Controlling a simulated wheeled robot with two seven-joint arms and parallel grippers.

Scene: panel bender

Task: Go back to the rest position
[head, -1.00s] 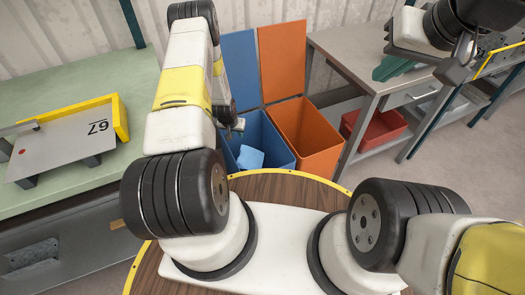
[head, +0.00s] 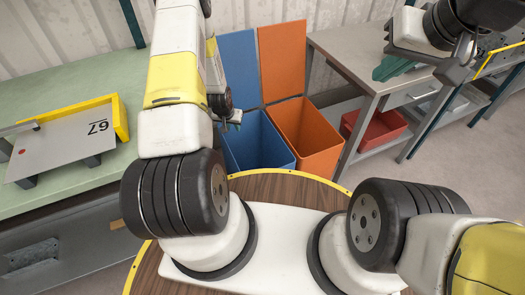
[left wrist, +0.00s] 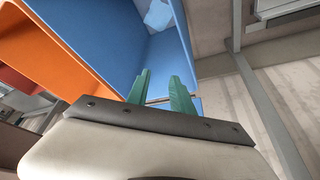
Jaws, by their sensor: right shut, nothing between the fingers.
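My left gripper (head: 235,119) is above the back left of the blue bin (head: 262,142), partly hidden behind my left arm. In the left wrist view its two green fingers (left wrist: 162,86) stand apart with nothing between them. A pale blue piece (left wrist: 158,14) lies inside the blue bin in that view, apart from the fingers. My right gripper (head: 396,68) is at the upper right, over the grey bench. Its green fingers are shut and empty.
An orange bin (head: 308,138) stands beside the blue one, both lids raised. A green-topped table (head: 70,93) at left carries a grey panel (head: 62,150) marked 67. A red crate (head: 378,130) sits under the grey bench (head: 345,48). My round wooden-topped base is in front.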

